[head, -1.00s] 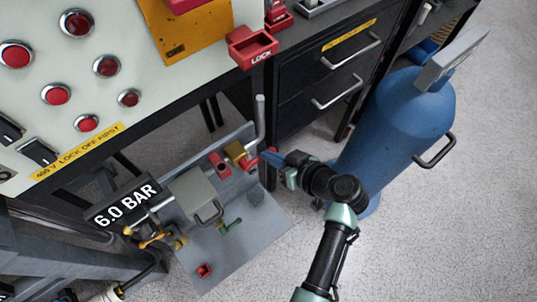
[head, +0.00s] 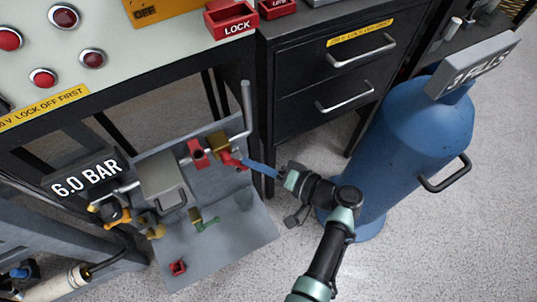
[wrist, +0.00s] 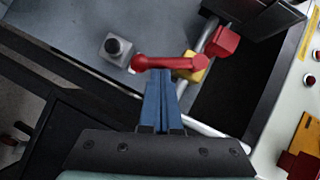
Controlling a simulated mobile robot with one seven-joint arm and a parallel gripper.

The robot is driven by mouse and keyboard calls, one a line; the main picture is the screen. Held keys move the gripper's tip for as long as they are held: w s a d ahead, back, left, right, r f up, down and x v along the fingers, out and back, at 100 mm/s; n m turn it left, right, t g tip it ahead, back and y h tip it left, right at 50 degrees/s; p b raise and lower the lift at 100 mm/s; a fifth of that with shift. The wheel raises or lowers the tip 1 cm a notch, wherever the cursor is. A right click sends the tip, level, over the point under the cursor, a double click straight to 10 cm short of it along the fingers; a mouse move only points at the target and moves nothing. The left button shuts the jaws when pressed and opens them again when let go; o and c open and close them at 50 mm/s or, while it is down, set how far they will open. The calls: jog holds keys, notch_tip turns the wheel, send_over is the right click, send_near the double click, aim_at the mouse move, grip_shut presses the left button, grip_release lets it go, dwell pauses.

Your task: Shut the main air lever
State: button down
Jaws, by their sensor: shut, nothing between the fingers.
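The red lever (head: 231,160) sits on a yellow valve body (head: 217,141) on the pipe of the grey panel. In the wrist view the red lever (wrist: 168,63) lies crosswise, its rounded end at left and the yellow valve body (wrist: 194,70) at right. My gripper (head: 248,164) has its blue fingers shut together with nothing between them. In the wrist view the fingertips (wrist: 160,73) are right at the lever's near side; whether they touch it I cannot tell.
A red block (head: 197,153) sits on the pipe left of the valve. A grey box (head: 163,181), a 6.0 BAR sign (head: 88,177) and a green handle (head: 206,222) are further left and below. A blue cylinder (head: 410,140) stands right of my arm, by black drawers (head: 335,75).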

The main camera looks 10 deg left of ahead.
jog(key=shift+s+a+f+m+y+b, duration=0.25)
jog(key=shift+a+f+m+y+b, duration=0.3)
jog(key=shift+m+b, duration=0.4)
jog(key=shift+s+a+f+m+y+b, duration=0.15)
jog(key=shift+a+f+m+y+b, duration=0.05)
jog(key=shift+m+y+b, duration=0.25)
jog(key=shift+s+a+f+m+y+b, duration=0.15)
jog(key=shift+f+m+y+b, duration=0.05)
jog(key=shift+m+y+b, duration=0.25)
